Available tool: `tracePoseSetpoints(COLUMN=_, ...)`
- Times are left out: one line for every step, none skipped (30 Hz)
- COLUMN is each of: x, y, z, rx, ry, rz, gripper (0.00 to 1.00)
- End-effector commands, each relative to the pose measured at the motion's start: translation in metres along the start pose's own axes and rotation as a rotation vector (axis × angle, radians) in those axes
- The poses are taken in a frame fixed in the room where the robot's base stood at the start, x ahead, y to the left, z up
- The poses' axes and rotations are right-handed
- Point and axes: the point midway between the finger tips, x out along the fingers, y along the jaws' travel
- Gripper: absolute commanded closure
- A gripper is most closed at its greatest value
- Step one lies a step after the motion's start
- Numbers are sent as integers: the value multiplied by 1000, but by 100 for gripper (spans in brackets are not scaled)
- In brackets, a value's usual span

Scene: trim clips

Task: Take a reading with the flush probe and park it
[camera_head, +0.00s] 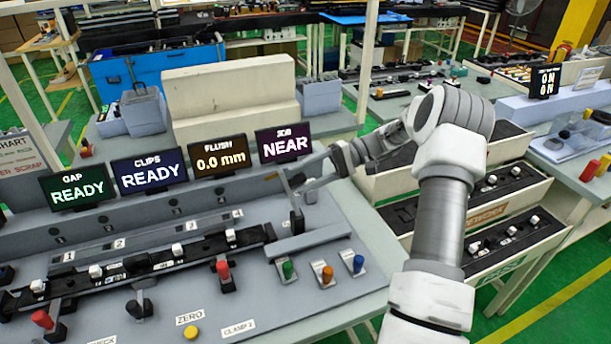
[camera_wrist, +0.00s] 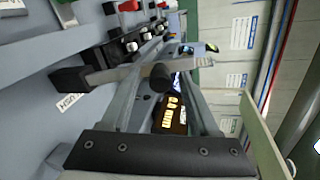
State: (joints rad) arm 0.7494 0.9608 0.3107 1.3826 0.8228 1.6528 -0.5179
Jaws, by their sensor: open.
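The flush probe (camera_head: 297,220) is a dark upright piece on the grey block at the right end of the bench fixture. My gripper (camera_head: 292,186) is at its top, with its jaws open. In the wrist view a black round knob (camera_wrist: 162,77), apparently the probe's top, shows between the two fingers of my gripper (camera_wrist: 160,85). I cannot tell whether either finger touches it. The flush display (camera_head: 221,159) reads 0.0 mm. The job display (camera_head: 284,145) reads NEAR. The gap display (camera_head: 76,190) and clips display (camera_head: 148,171) read READY.
A dark trim strip (camera_head: 150,262) with white clips lies along the fixture. Red-handled clamps (camera_head: 223,272) stand in front of it. Green, orange and blue knobs (camera_head: 327,273) and a yellow zero button (camera_head: 191,332) are near the front edge.

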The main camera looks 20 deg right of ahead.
Motion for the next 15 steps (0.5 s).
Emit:
tracePoseSetpoints(x=0, y=0, z=0, rx=0, ry=0, rz=0, gripper=38)
tracePoseSetpoints(x=-1, y=0, z=0, rx=0, ry=0, rz=0, gripper=38)
tracePoseSetpoints(x=-3, y=0, z=0, rx=0, ry=1, rz=0, gripper=38)
tracePoseSetpoints(x=-5, y=0, z=0, rx=0, ry=1, rz=0, gripper=38)
tracePoseSetpoints(x=-8, y=0, z=0, rx=0, ry=2, rz=0, gripper=38)
tracePoseSetpoints(x=-14, y=0, z=0, rx=0, ry=2, rz=0, gripper=38)
tracePoseSetpoints(x=-18, y=0, z=0, rx=0, ry=3, rz=0, gripper=38)
tracePoseSetpoints(x=-24, y=0, z=-1, rx=0, ry=4, rz=0, gripper=38)
tracePoseSetpoints(x=-32, y=0, z=0, rx=0, ry=3, rz=0, gripper=38)
tracePoseSetpoints(x=-38, y=0, z=-1, rx=-1, ry=4, rz=0, gripper=38)
tracePoseSetpoints(x=-44, y=0, z=-1, rx=-1, ry=4, rz=-1, gripper=38)
tracePoseSetpoints(x=-52, y=0, z=-1, rx=-1, ry=4, rz=0, gripper=38)
tracePoseSetpoints(x=-59, y=0, z=0, rx=0, ry=4, rz=1, gripper=38)
tracePoseSetpoints(x=-65, y=0, z=0, rx=0, ry=4, rz=1, gripper=38)
tracePoseSetpoints(x=-72, y=0, z=-1, rx=-1, ry=3, rz=0, gripper=38)
